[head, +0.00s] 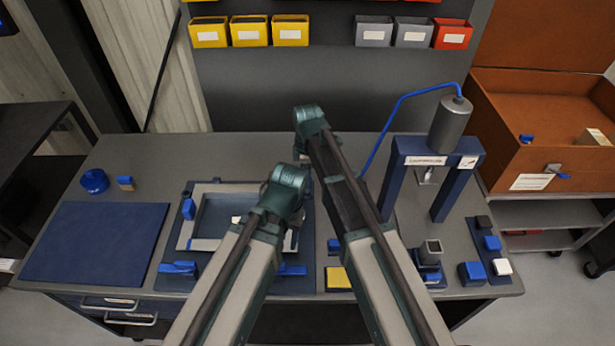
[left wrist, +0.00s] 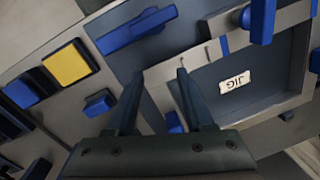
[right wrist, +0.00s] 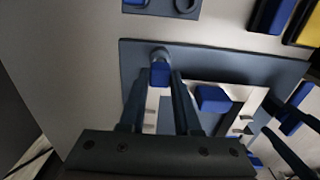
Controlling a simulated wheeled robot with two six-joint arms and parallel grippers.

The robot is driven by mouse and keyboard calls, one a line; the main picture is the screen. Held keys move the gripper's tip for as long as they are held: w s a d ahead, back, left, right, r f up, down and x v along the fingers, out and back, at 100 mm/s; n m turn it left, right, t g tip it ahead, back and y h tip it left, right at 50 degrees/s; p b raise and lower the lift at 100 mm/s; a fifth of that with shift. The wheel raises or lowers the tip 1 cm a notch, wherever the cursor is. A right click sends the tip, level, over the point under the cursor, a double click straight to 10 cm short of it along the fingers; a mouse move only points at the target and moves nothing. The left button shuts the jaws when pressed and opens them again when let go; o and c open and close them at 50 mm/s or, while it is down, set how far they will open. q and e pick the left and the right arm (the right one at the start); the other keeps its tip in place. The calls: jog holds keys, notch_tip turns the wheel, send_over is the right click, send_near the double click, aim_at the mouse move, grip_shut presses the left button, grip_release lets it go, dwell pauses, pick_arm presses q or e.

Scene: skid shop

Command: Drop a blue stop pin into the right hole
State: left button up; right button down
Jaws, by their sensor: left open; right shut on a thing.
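My right gripper (right wrist: 160,82) is shut on a blue stop pin (right wrist: 160,73) with a rounded grey end, in the right wrist view. The pin is over or at the edge of the dark jig plate (right wrist: 215,62); I cannot tell whether it touches. My left gripper (left wrist: 160,76) is open and empty over the pale jig frame (left wrist: 215,52), with the JIG label (left wrist: 235,82) to its right. In the head view the jig frame (head: 222,187) is partly covered by my arms, which hide both grippers. I cannot make out the right hole clearly.
Blue clamp handles (head: 188,209) stand around the jig. A yellow-topped block (head: 338,278) lies in front, and a blue press frame (head: 397,175) with a grey cylinder stands at the right. A bare blue mat (head: 95,243) lies at the left. My arms are close together.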

pick_arm(q)
jog(key=shift+f+b, duration=1.35)
pick_arm(e)
jog(key=shift+f, duration=1.35)
jog(key=shift+c, duration=0.7)
grip_release()
pick_arm(q)
jog(key=shift+r, duration=0.15)
pick_arm(e)
jog(key=shift+r, duration=0.15)
pick_arm(q)
notch_tip(320, 180, up, 7)
jog(key=p, duration=0.7)
pick_arm(e)
jog(key=shift+r, duration=3.45)
